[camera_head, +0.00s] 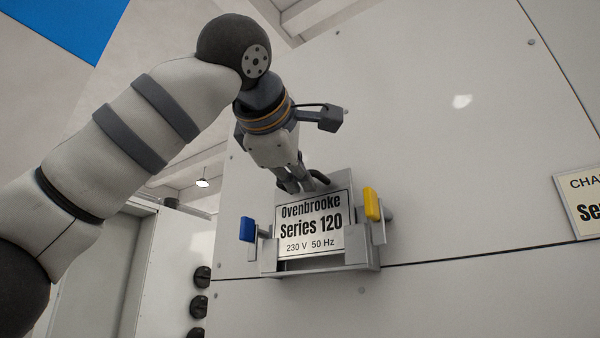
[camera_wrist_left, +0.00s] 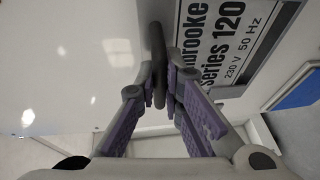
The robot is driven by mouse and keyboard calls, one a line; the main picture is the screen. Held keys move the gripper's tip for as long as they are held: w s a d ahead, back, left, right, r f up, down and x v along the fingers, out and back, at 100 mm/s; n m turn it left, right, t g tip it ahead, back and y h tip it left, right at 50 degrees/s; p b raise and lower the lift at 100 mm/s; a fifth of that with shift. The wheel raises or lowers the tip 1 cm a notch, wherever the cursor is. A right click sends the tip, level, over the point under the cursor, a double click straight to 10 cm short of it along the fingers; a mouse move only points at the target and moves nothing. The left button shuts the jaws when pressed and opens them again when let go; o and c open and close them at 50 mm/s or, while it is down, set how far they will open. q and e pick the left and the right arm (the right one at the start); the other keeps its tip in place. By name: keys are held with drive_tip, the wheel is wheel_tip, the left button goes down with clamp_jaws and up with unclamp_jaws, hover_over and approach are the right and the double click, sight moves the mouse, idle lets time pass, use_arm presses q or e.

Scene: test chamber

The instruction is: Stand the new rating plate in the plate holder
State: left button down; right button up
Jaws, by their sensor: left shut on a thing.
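The rating plate (camera_head: 314,222), lettered "Ovenbrooke Series 120, 230 V 50 Hz", is upright within the plate holder's outline in the head view. The plate holder (camera_head: 325,270) is a grey bracket on the white wall, with a blue tab (camera_head: 247,229) at left and a yellow tab (camera_head: 372,204) at right. A narrow gap shows between plate and ledge; I cannot tell if the plate is seated. My left gripper (camera_head: 302,184) is shut on the dark handle at the plate's top. The left wrist view shows the gripper (camera_wrist_left: 162,88) and the plate (camera_wrist_left: 222,45). My right gripper is out of view.
A second sign (camera_head: 582,203), cut off by the frame, is on the wall at far right. A cabinet with dark knobs (camera_head: 200,304) stands lower left. The wall between holder and second sign is clear.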

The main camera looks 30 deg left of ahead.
use_arm(q)
drive_tip(key=shift+f+b, duration=0.35)
drive_tip(key=shift+f, duration=0.5)
drive_tip(key=c, duration=1.6)
unclamp_jaws()
drive_tip(key=shift+r, duration=0.1)
drive_tip(key=shift+c, duration=0.2)
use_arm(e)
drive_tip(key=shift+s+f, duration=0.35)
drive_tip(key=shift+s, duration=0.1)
